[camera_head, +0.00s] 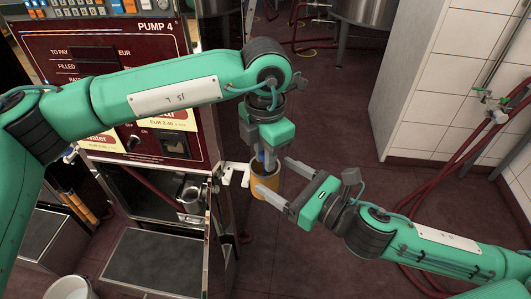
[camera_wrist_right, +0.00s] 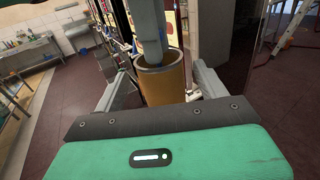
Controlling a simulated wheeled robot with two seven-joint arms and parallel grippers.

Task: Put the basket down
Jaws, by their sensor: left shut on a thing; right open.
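An orange cylinder (camera_head: 268,180) with a pale rim stands upright beside the pump cabinet. It also shows in the right wrist view (camera_wrist_right: 162,86). My left gripper (camera_head: 264,160) points down into its open mouth, with a bit of blue between the fingers. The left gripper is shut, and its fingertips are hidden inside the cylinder. No basket shows clearly; whatever the left gripper holds is mostly hidden there. My right gripper (camera_head: 274,178) is open, with one finger on either side of the cylinder. I cannot tell whether those fingers touch it.
The Pump 4 cabinet (camera_head: 112,62) stands at left, with a metal cup (camera_head: 190,196) in its open bay. White brackets (camera_head: 235,172) jut from its side near the cylinder. A white bucket (camera_head: 72,290) is at lower left. Red hoses (camera_head: 470,150) run at right.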

